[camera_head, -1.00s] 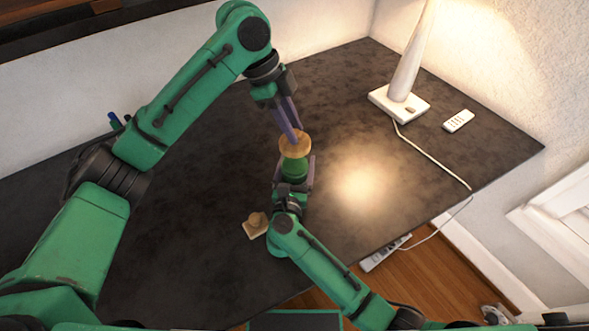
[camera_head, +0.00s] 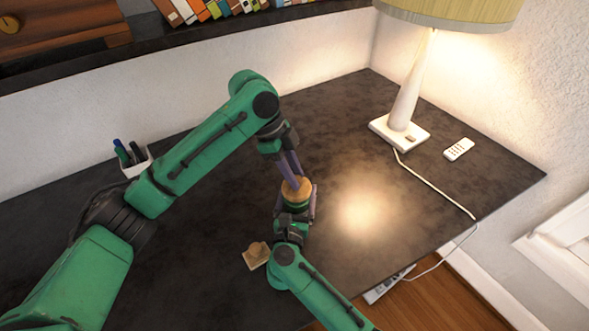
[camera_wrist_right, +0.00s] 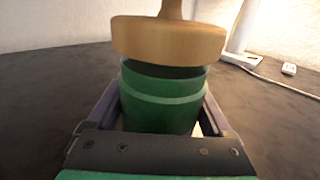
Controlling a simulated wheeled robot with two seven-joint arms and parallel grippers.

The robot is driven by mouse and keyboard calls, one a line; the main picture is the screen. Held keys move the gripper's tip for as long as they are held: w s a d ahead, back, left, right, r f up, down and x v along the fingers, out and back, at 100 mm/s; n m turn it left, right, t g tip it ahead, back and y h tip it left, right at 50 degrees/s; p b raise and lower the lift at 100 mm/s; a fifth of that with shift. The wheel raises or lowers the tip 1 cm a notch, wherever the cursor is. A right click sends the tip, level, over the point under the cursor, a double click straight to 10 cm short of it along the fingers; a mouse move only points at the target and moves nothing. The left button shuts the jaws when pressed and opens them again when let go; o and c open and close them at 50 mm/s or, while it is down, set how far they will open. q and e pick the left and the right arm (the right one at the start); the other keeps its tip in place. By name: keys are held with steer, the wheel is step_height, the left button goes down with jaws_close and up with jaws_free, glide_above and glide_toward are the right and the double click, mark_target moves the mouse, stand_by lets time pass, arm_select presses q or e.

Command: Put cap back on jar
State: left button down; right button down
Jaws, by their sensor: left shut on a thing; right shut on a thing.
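The cap (camera_head: 296,189) is a round light wooden disc with a knob. My left gripper (camera_head: 293,178) is shut on the cap from above. The green jar (camera_wrist_right: 160,105) stands upright in the right wrist view, and only a little of it shows under the cap in the head view. My right gripper (camera_wrist_right: 158,112) is shut around the jar, one finger on each side. In the right wrist view the cap (camera_wrist_right: 168,40) is over the jar's mouth, slightly tilted, with a dark green band below it. I cannot tell whether cap and jar touch.
A small wooden knobbed piece (camera_head: 256,255) lies on the dark table (camera_head: 200,270), left of my right gripper. A lamp (camera_head: 400,130), its cord and a white remote (camera_head: 458,149) are at the right. A pen holder (camera_head: 136,165) stands behind my left arm.

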arm_select(q)
steer(key=shift+f, duration=0.35)
arm_select(e)
steer(key=shift+f, duration=0.1)
arm_select(q)
steer(key=shift+f, duration=0.65)
steer(key=c, duration=0.5)
jaws_free()
steer(key=v, duration=1.2)
steer(key=shift+a, duration=0.1)
